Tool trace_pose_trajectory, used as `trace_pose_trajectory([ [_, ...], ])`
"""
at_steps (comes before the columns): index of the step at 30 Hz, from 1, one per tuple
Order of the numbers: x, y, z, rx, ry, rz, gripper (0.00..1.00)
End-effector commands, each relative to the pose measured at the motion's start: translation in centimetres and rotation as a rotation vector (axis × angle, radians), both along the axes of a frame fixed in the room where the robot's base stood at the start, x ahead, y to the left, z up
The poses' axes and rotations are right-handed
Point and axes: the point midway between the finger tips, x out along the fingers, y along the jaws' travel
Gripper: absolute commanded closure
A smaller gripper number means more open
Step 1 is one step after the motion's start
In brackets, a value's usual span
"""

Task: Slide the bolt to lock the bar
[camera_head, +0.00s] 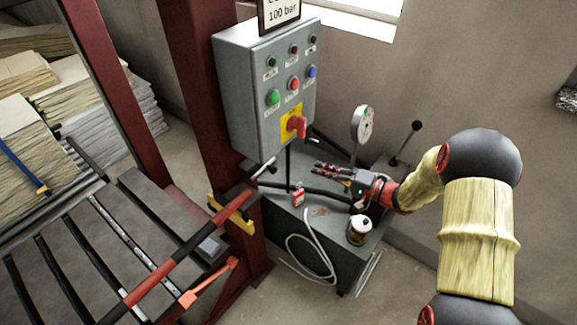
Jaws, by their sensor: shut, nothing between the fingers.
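A long red-and-black bar (178,262) runs diagonally from the lower left up to a pale tip below the control box. It passes a yellow-and-black bracket (238,207) on the red post. I cannot tell which part is the bolt, or whether it is engaged. My gripper (318,169) is shut and empty, with dark red-marked fingers pointing left. It is above the dark cabinet top, right of the bar's pale tip and apart from it.
A grey control box (243,92) with buttons and a red switch hangs behind the bar. The cabinet (322,248) carries a red padlock (298,197), a jar (359,231), a gauge (362,124) and a lever (406,143). An orange-handled item (207,283) lies lower left. Stacked sheets stand far left.

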Motion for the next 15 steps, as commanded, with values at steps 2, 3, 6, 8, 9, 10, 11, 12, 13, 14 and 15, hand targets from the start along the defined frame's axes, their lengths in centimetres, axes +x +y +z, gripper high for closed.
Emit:
trace_pose_trajectory([
  [2, 0.62, -0.68, -0.72, 0.013, -0.010, -0.030, 1.00],
  [3, 0.78, -0.85, -0.88, 0.015, -0.015, -0.037, 1.00],
  [6, 0.94, -0.99, -0.97, 0.016, -0.018, -0.044, 1.00],
  [8, 0.92, -0.96, -0.94, 0.016, -0.018, -0.043, 1.00],
  [9, 0.91, -0.96, -0.93, 0.016, -0.018, -0.043, 1.00],
  [10, 0.91, -0.94, -0.93, 0.016, -0.018, -0.042, 1.00],
  [11, 0.90, -0.94, -0.92, 0.016, -0.018, -0.042, 1.00],
  [12, 0.89, -0.92, -0.92, 0.017, -0.017, -0.042, 1.00],
  [13, 0.89, -0.90, -0.92, 0.017, -0.017, -0.042, 1.00],
  [14, 0.93, -0.85, -0.93, 0.017, -0.017, -0.041, 1.00],
  [15, 0.99, -0.71, -0.94, 0.017, -0.017, -0.041, 1.00],
])
